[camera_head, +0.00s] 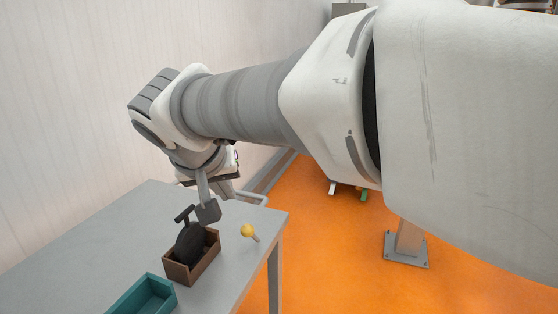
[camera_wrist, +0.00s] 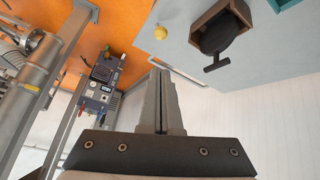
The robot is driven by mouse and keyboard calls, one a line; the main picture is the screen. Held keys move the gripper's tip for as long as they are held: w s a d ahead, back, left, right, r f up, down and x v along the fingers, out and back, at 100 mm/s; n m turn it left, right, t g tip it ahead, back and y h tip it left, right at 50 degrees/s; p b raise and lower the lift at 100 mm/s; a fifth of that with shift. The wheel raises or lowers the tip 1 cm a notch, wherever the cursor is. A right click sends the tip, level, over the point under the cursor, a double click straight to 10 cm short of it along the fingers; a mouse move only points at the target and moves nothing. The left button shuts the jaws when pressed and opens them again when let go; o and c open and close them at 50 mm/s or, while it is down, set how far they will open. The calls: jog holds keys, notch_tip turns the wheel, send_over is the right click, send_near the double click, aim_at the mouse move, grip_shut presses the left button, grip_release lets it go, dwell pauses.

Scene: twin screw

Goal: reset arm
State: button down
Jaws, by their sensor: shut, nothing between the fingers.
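My gripper (camera_wrist: 161,78) is shut and empty, with its two fingers pressed together in the wrist view. In the head view my gripper (camera_head: 208,211) hangs over the table, just above or behind the brown box; the exact gap is hard to tell. The brown box (camera_head: 196,272) stands on the grey table (camera_head: 88,240). A dark rounded part with a T-shaped handle (camera_head: 188,243) sits in it, also seen in the wrist view (camera_wrist: 218,36). A yellow ball-headed piece (camera_head: 247,231) is on the table right of the box.
A teal tray (camera_head: 146,296) is at the front of the table. A pale wall runs along the left. The floor is orange. The wrist view shows a device with a dark front (camera_wrist: 98,90) and metal framework beyond the table.

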jog(key=s+d+f+m+g, duration=0.1)
jog(key=s+d, duration=0.2)
jog(key=d, duration=0.5)
jog(key=s+d+f, duration=0.1)
jog(key=s+d, duration=0.2)
jog(key=d, duration=0.6)
jog(key=s+d+f+m, duration=0.1)
jog(key=s+d+f, duration=0.5)
jog(key=s+d, duration=0.3)
notch_tip(320, 180, up, 13)
jog(key=s+a+p, duration=0.1)
jog(key=p, duration=1.2)
jog(key=shift+a+r+g+y+p, duration=0.15)
jog(key=shift+g+y+p, duration=0.15)
jog(key=shift+g, duration=0.1)
jog(key=shift+d, duration=0.2)
